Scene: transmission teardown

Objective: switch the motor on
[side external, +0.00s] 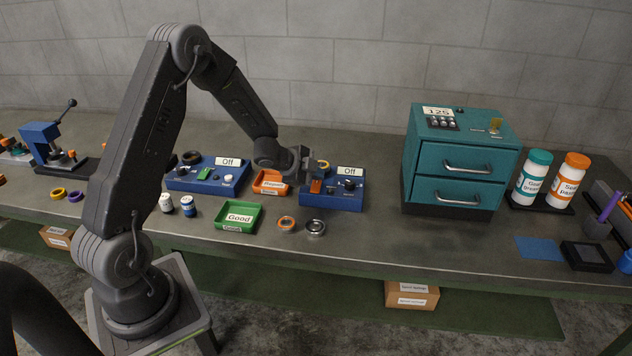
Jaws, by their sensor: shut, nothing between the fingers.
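Two blue control boxes stand on the bench, and I cannot tell from their labels which one belongs to the motor. The left blue box (190,181) has a green switch (204,173), a white knob and a sign (229,162) reading "Off". The right blue box (334,201) has an orange-red switch (316,186), a dark part, a yellow ring and a sign (350,171) also reading "Off". My gripper (304,178) is shut and empty, at the left end of the right box, close to the orange-red switch. I cannot tell whether it touches the box.
An orange tray (267,187) sits between the boxes, below my wrist.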

